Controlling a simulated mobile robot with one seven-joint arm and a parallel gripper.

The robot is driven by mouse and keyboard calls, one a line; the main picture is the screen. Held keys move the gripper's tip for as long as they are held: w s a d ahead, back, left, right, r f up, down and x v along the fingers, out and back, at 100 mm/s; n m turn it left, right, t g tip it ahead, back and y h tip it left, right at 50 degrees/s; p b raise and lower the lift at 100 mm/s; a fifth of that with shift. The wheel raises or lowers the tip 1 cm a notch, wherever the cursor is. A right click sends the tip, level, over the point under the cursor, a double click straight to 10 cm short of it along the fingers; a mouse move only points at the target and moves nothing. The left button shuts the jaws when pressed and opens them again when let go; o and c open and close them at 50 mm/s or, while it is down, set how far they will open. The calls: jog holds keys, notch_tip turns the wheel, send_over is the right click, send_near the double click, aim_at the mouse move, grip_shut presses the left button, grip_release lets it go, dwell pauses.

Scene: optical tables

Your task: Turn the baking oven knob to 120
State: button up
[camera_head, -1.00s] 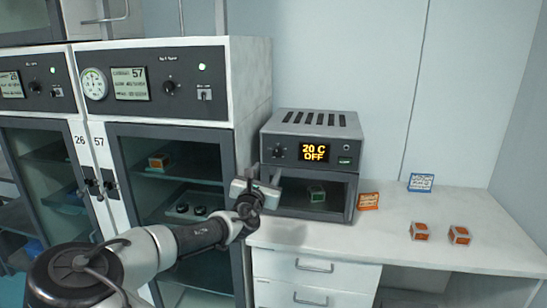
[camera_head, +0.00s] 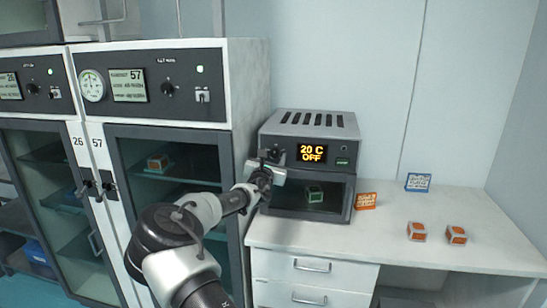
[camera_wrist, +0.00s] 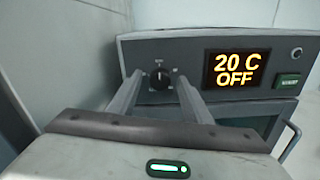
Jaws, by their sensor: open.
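The baking oven (camera_head: 310,125) is a small grey box on the white counter, with a dark front panel. Its display (camera_head: 311,153) reads "20 C OFF", and the same display shows large in the wrist view (camera_wrist: 236,69). The round black knob (camera_wrist: 160,79) is left of the display in the wrist view, with its pointer mark near the top. My gripper (camera_wrist: 158,84) is open, with one finger on each side of the knob in that view; I cannot tell whether they touch it. In the head view my gripper (camera_head: 266,160) covers the knob.
A tall drying cabinet (camera_head: 235,90) stands close on the left of the oven. An orange sign (camera_head: 366,201), a blue sign (camera_head: 418,182) and two orange-topped blocks (camera_head: 416,232) are on the counter (camera_head: 480,205). A green block (camera_head: 315,194) is inside the oven.

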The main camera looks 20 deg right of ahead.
jog(key=shift+c, duration=0.3)
jog(key=c, duration=1)
jog(key=shift+f+m+b, duration=0.1)
jog(key=shift+m+b, duration=0.2)
jog(key=shift+b, duration=0.25)
